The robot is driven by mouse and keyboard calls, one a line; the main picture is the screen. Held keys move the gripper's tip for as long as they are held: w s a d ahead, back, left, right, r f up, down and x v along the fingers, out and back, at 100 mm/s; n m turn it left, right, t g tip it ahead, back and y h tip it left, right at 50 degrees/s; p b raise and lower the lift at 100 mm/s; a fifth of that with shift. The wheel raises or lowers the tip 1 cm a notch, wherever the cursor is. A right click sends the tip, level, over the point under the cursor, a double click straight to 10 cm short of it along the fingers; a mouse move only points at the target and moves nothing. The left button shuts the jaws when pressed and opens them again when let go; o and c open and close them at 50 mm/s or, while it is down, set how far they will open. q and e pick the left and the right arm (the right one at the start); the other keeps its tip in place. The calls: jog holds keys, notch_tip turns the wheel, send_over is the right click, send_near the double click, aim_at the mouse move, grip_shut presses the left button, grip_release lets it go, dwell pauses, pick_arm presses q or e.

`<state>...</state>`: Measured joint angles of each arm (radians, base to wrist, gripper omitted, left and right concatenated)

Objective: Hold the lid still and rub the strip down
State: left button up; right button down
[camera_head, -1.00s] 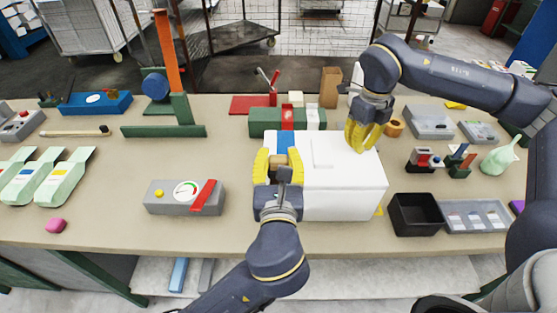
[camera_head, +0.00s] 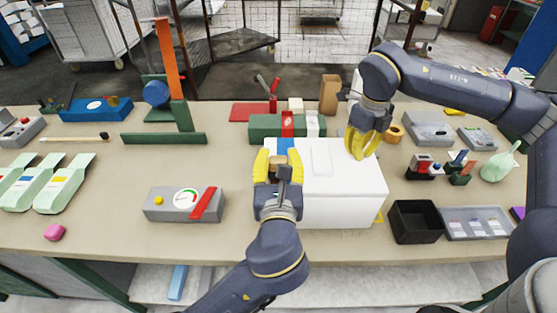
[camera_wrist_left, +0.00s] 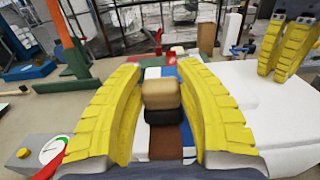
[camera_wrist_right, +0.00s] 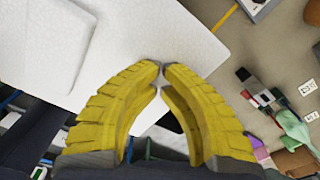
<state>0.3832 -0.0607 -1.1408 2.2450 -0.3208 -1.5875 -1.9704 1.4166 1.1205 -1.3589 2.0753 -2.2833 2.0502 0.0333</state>
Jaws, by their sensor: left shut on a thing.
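The white foam box with its white lid (camera_head: 345,180) stands at the middle of the bench. A strip, seen partly as blue (camera_head: 284,143) and as blue, white and brown bands (camera_wrist_left: 166,142) in the left wrist view, runs along the lid's left side. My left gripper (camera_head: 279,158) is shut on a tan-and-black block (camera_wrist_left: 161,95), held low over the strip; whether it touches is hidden. My right gripper (camera_head: 360,156) is shut and empty, its fingertips (camera_wrist_right: 160,65) meeting, at the lid's right part. It looks in contact, but I cannot be sure.
A green fixture (camera_head: 262,125) stands behind the box. A grey gauge unit (camera_head: 165,207) with a red lever lies left of it. A black bin (camera_head: 414,221) and a grey tray (camera_head: 475,222) sit to the right. Bench left of the gauge's front is mostly clear.

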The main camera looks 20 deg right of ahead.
pick_arm(q)
jog(key=shift+r, duration=0.5)
pick_arm(e)
jog(key=shift+f, duration=0.15)
pick_arm(q)
jog(key=shift+s, duration=0.15)
jog(key=r+v, duration=0.1)
jog(key=v, duration=0.6)
jog(key=shift+s+a+r, duration=0.2)
jog(key=shift+s+r, duration=0.15)
jog(key=shift+r, duration=0.05)
pick_arm(e)
jog(key=shift+r, duration=3.1)
